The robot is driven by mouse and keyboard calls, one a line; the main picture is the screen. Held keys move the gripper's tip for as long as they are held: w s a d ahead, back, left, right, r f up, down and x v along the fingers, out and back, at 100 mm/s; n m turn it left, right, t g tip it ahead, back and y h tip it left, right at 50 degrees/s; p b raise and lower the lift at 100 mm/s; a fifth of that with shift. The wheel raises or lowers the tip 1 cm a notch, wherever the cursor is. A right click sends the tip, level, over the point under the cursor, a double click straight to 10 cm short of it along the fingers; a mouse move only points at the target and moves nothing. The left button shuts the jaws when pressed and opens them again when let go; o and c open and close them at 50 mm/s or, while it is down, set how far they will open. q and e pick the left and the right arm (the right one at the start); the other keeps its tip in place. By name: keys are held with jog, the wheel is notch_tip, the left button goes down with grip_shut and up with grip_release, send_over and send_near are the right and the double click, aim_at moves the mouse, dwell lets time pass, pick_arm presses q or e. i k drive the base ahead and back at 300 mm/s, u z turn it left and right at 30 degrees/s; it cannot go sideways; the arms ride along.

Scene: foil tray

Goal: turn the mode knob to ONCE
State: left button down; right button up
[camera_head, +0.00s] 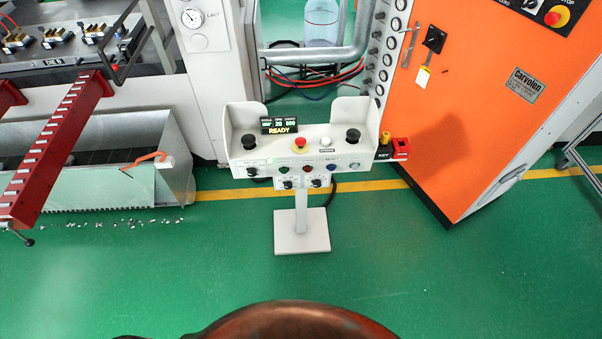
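A white control console (238,150) stands on a post with a square base plate (302,243) on the floor, in the middle of the head view. Its small display (279,125) reads READY; the smaller text above is hard to read. A lower panel carries a small black knob (288,184) on the left and another black knob (316,183) on the right. Their labels and pointer directions are too small to read, so I cannot tell which is the mode knob or where it points. Neither of my grippers is in view.
The console also has a red mushroom button (299,144) and black palm buttons at left (248,141) and right (353,135). A red box (400,148) sits beside it. An orange cabinet (490,110) stands right, a red rail (55,150) left. The green floor (400,270) in front is clear.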

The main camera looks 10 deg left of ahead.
aim_at(252, 172)
jog(key=k, duration=1.3)
jog(key=u, duration=0.45)
jog(key=i, duration=0.85)
jog(key=u, duration=1.05)
jog(key=i, duration=0.2)
jog(key=u, duration=0.1)
